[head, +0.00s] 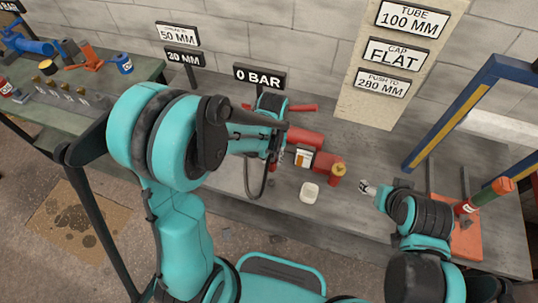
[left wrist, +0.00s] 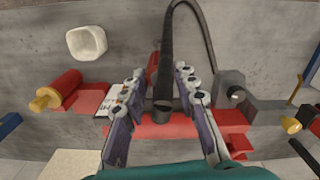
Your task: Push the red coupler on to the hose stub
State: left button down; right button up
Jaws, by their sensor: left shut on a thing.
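In the left wrist view my left gripper (left wrist: 161,85) has its two fingers well apart, on either side of a red piece (left wrist: 153,66) that I take to be the red coupler. Most of it is hidden behind a black hose-like tube (left wrist: 166,50) running down between the fingers. I cannot make out which part is the hose stub, or whether coupler and stub touch. In the head view the left gripper (head: 275,142) is at the bench behind my arm, beside the red fittings. My right gripper (head: 366,187) is small, over the bench to the right, with no object visible in it.
A red fitting with a brass end (head: 338,169) and a white dish (head: 309,193) are close to the left gripper. A 0 BAR sign (head: 259,76) stands behind.

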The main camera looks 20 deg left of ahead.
aim_at(272, 167)
pick_arm(q)
jog(key=shift+s+d, duration=0.1)
jog(key=shift+s, duration=0.05)
jog(key=shift+f, duration=0.1)
notch_tip(272, 167, down, 6)
jog(key=b, duration=0.5)
jog(key=shift+r, duration=0.2)
jog(key=shift+b, duration=0.45)
dwell(1.3)
jog(key=shift+f+b, duration=1.8)
jog(key=shift+f, duration=0.25)
jog(key=c, duration=1.6)
grip_release()
jog(key=o, duration=0.5)
